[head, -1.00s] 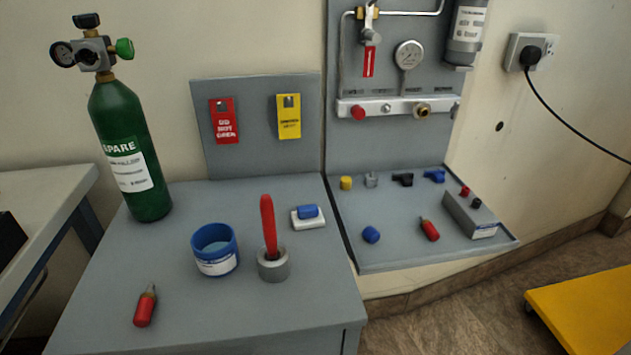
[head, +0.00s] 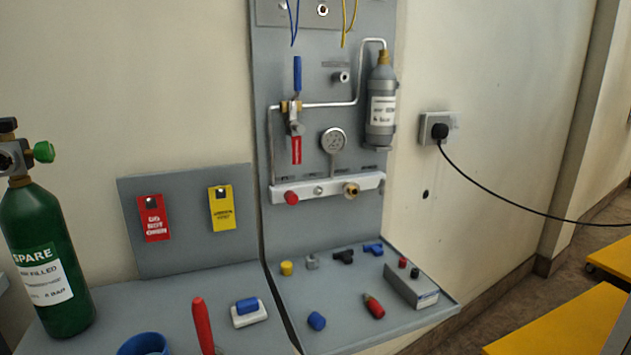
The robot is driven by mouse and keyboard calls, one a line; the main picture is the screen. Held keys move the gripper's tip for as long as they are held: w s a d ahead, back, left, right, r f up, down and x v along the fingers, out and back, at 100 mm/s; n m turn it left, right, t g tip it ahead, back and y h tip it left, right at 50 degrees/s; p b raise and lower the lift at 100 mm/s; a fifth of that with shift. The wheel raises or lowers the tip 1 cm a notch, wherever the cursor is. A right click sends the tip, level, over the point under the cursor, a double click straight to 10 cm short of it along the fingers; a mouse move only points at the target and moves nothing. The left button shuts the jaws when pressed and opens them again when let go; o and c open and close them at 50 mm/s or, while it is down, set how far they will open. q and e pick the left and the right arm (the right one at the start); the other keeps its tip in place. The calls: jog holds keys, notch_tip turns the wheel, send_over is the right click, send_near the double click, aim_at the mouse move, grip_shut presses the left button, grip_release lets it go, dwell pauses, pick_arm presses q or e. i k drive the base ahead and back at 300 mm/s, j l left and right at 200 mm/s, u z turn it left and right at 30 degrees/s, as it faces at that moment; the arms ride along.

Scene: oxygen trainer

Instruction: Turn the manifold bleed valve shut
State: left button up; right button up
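The manifold (head: 335,188) is a pale metal bar low on the grey wall panel. A red knob (head: 291,197) is at its left end, a small round fitting (head: 319,190) near its middle, and a brass port (head: 351,190) to the right. I cannot tell for sure which of these is the bleed valve, or its turn position. A round gauge (head: 333,140) sits above the manifold. A valve with an upright blue lever (head: 297,73) and a red tag (head: 296,150) is at upper left. Neither gripper is in view.
A grey shelf (head: 340,330) below the panel holds small caps, fittings, a red-handled tool (head: 373,306) and a grey box (head: 411,288). A green cylinder (head: 45,250) stands at left. A black cable (head: 500,205) runs right from a socket. Space before the manifold looks clear.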

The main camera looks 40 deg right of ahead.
aim_at(381, 185)
jog(key=i+l+z, duration=0.1)
jog(key=z, duration=1.35)
